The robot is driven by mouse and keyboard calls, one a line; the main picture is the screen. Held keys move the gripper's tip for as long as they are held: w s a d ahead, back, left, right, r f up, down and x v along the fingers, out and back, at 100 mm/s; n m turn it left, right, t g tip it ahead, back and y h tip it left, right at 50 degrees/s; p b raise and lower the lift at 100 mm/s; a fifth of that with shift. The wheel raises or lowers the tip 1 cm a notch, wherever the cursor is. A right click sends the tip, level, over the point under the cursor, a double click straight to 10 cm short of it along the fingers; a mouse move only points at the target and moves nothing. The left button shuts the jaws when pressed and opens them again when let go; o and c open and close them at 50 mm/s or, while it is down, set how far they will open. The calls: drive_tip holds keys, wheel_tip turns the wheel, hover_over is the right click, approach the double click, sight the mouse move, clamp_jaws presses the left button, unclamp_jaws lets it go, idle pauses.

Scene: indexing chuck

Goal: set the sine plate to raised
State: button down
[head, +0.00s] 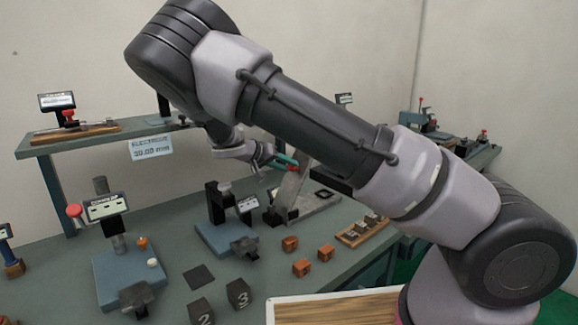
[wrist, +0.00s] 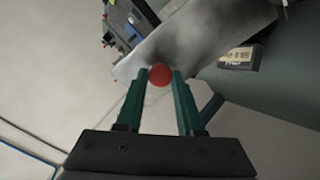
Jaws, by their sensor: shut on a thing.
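The sine plate (head: 290,188) is a grey metal slab at the middle of the bench in the head view. It stands steeply tilted, its upper end near my gripper. In the wrist view its grey face (wrist: 205,38) runs up to the right behind the fingertips. My gripper (head: 289,162) has green fingers. In the wrist view my gripper (wrist: 160,78) is shut on a round red knob (wrist: 160,75) held between the fingertips at the plate's near end. The plate's hinge and its support are too small or hidden to make out.
A dark stand (head: 216,205) is left of the plate. Copper-coloured blocks (head: 302,268) and a wooden tray (head: 350,238) lie in front and right. Dark numbered blocks (head: 238,294) lie nearer. A raised shelf (head: 90,134) is at the back left.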

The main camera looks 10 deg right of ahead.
idle(0.3)
drive_tip(key=c, duration=0.5)
unclamp_jaws()
drive_tip(key=shift+c, duration=0.2)
drive_tip(key=shift+a, duration=0.1)
drive_tip(key=v, duration=1)
drive_tip(key=shift+s+a+r, duration=0.2)
drive_tip(key=shift+a+r, duration=0.05)
drive_tip(key=s+d+r+m+g+y, duration=0.1)
drive_tip(key=s+d+r+g+y, duration=0.2)
drive_tip(key=d, duration=0.5)
drive_tip(key=s+d+r+m+g+y, duration=0.1)
drive_tip(key=s+d+r+g+y, duration=0.2)
drive_tip(key=d, duration=0.5)
drive_tip(key=s+d+r+t+y, duration=0.3)
drive_tip(key=s+d+r, duration=0.1)
drive_tip(key=s+r, duration=0.3)
drive_tip(key=s+d+r+t+y, duration=0.3)
drive_tip(key=s+d+r, duration=0.2)
drive_tip(key=s, duration=0.7)
wheel_tip(320, 180, up, 2)
drive_tip(key=shift+r, duration=0.1)
